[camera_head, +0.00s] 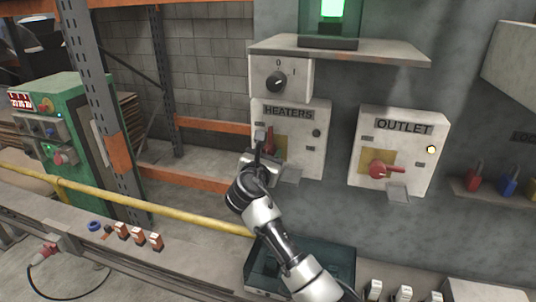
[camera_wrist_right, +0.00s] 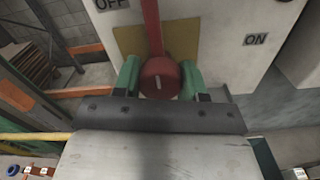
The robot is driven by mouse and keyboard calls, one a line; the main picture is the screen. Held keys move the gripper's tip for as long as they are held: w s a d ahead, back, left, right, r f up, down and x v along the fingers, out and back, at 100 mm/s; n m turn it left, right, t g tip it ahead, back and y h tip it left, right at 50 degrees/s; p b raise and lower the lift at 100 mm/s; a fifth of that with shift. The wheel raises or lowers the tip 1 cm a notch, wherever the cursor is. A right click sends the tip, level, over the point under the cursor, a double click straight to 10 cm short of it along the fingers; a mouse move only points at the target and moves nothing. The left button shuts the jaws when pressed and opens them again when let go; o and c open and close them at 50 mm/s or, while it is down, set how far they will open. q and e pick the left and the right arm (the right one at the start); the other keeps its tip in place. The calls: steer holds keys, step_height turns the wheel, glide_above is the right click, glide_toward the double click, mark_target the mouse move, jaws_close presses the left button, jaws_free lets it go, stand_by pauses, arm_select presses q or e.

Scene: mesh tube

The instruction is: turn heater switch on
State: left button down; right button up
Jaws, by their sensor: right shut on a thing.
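The red handle (camera_wrist_right: 151,25) points up from the knob, nearer the OFF label (camera_wrist_right: 112,4) than the ON label (camera_wrist_right: 256,39) at right. The indicator on the box looks dark. My left gripper is not in view.
The outlet box (camera_head: 399,150), with a red switch turned sideways and a lit lamp, hangs to the right. A rotary dial box (camera_head: 281,80) sits just above the heaters box, under a shelf (camera_head: 340,50). A yellow rail (camera_head: 130,204) and a bench with small switches lie below.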

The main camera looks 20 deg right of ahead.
steer(key=shift+m, duration=0.3)
steer(key=m+b, duration=0.2)
steer(key=m, duration=0.2)
steer(key=shift+f, duration=0.15)
steer(key=m+b, duration=0.3)
steer(key=m, duration=0.1)
steer(key=shift+m, duration=0.4)
steer(key=m+b, duration=0.3)
steer(key=m, duration=0.1)
steer(key=shift+m, duration=0.3)
steer(key=shift+m+b, duration=1.25)
steer(key=shift+m, duration=0.65)
steer(key=o, duration=0.9)
